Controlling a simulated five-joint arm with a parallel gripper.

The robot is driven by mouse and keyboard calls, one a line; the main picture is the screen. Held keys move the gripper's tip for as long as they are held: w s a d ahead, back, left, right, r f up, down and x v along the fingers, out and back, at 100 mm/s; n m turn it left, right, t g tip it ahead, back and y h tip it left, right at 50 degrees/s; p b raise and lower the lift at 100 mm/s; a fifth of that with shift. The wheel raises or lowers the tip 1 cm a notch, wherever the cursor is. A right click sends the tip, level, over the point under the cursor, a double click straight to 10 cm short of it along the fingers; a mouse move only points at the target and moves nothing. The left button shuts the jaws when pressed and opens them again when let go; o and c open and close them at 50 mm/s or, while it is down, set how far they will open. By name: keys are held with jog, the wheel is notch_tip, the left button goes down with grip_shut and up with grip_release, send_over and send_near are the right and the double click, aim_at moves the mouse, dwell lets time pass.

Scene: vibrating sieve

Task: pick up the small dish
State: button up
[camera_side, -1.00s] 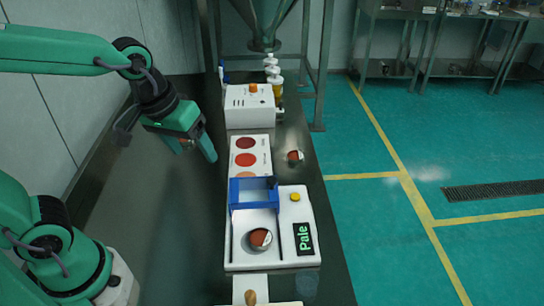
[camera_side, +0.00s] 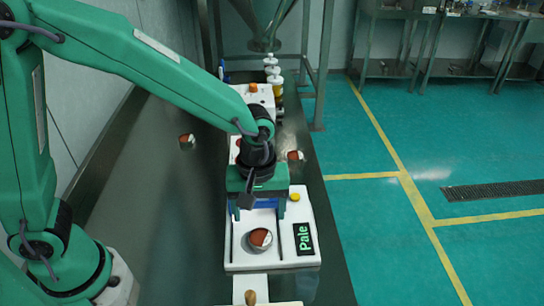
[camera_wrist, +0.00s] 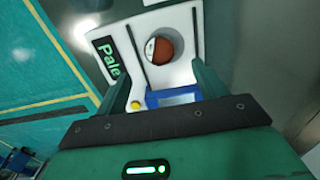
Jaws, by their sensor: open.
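A small round dish (camera_side: 260,239) with reddish-brown and white contents sits on the white device (camera_side: 240,259) with the "Pale" display. The wrist view also shows this dish (camera_wrist: 152,49), near the top centre. Two similar dishes lie on the dark table, one at left (camera_side: 187,141) and one right of centre (camera_side: 295,156). My gripper (camera_side: 257,185) is over the device's blue frame (camera_side: 283,207), behind the dish on the device. In the wrist view its fingers (camera_wrist: 160,70) are apart, with nothing held.
A yellow button (camera_side: 295,197) is on the device. A white box (camera_side: 260,99) with an orange knob and several capped bottles (camera_side: 273,72) stand behind. A wooden-handled tool (camera_side: 250,297) lies in front. The table's left part is largely clear.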

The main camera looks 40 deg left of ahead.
aim_at(261, 241)
jog(key=shift+f, duration=1.4)
jog(key=shift+f, duration=0.15)
jog(key=shift+f, duration=2.45)
jog(key=c, duration=1.1)
jog(key=shift+c, duration=0.2)
jog(key=shift+r, duration=0.1)
